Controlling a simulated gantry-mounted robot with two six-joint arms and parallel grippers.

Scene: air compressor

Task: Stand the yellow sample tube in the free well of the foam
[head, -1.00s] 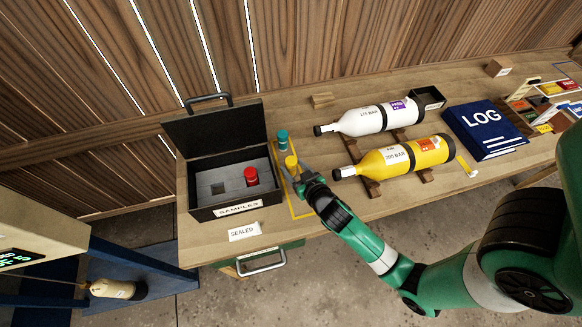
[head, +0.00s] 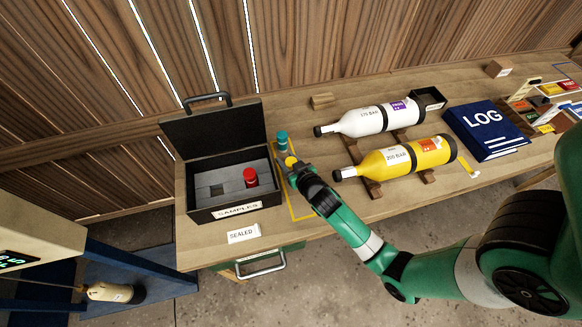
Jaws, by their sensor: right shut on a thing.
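The yellow sample tube (head: 290,161) is beside the right wall of the black sample case, inside a yellow outline on the bench. My right gripper (head: 292,172) is shut on it; the fingers and tube body are largely hidden by my wrist. The tube looks upright; I cannot tell whether it touches the bench. The grey foam (head: 206,177) lies in the open case. Its free square well (head: 217,190) is left of a red-capped tube (head: 250,176) standing in the foam. My left gripper is not in view.
A teal-capped tube (head: 282,139) stands just behind the yellow one. The case's black lid (head: 215,130) is raised at the back. White (head: 365,121) and yellow (head: 408,157) bottles lie on wooden rests to the right. A SEALED card (head: 244,233) stands in front.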

